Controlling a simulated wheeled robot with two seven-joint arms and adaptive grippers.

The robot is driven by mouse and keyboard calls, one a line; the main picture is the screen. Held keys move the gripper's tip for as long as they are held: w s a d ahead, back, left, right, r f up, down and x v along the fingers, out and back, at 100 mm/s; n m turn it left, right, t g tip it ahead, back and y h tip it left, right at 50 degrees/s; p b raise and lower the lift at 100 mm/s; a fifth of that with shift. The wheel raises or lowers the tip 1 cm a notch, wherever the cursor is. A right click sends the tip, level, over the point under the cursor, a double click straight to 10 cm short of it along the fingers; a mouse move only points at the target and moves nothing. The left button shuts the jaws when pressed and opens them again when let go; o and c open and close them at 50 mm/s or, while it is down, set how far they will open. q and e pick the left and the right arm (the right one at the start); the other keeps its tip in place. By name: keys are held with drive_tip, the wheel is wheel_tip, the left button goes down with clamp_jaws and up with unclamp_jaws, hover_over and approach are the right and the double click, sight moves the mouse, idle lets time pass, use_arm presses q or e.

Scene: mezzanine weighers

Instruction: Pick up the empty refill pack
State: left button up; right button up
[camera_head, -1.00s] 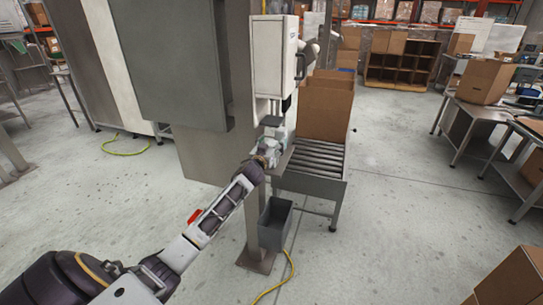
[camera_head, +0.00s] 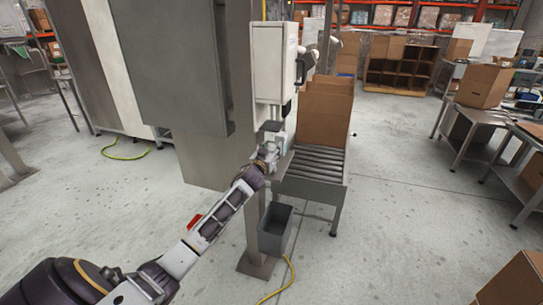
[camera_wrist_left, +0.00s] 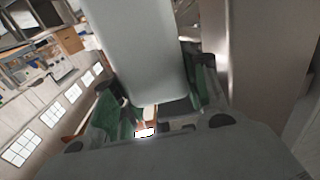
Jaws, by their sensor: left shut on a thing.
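My left gripper (camera_head: 270,152) is at the end of the arm reaching up from the lower left, just below the white wall unit on the post. It is shut on a pale, smooth pack, taken to be the empty refill pack (camera_wrist_left: 140,50). In the left wrist view the pack rises between the green-padded fingers and fills the upper middle. In the head view the pack is small and partly covered by the gripper, so its outline there is unclear. My right gripper is not in view.
A white unit (camera_head: 271,65) hangs on the grey post above the gripper. A roller conveyor (camera_head: 310,165) with open cardboard boxes (camera_head: 326,110) is close on the right.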

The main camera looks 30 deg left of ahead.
use_arm(q)
drive_tip(key=shift+r, duration=0.1)
drive_tip(key=shift+r, duration=0.7)
wheel_tip(320, 180, up, 2)
drive_tip(key=shift+r, duration=0.1)
drive_tip(key=shift+s+d+f, duration=0.2)
drive_tip(key=shift+s, duration=0.4)
drive_tip(key=v, duration=1.6)
drive_tip(key=shift+s, duration=0.4)
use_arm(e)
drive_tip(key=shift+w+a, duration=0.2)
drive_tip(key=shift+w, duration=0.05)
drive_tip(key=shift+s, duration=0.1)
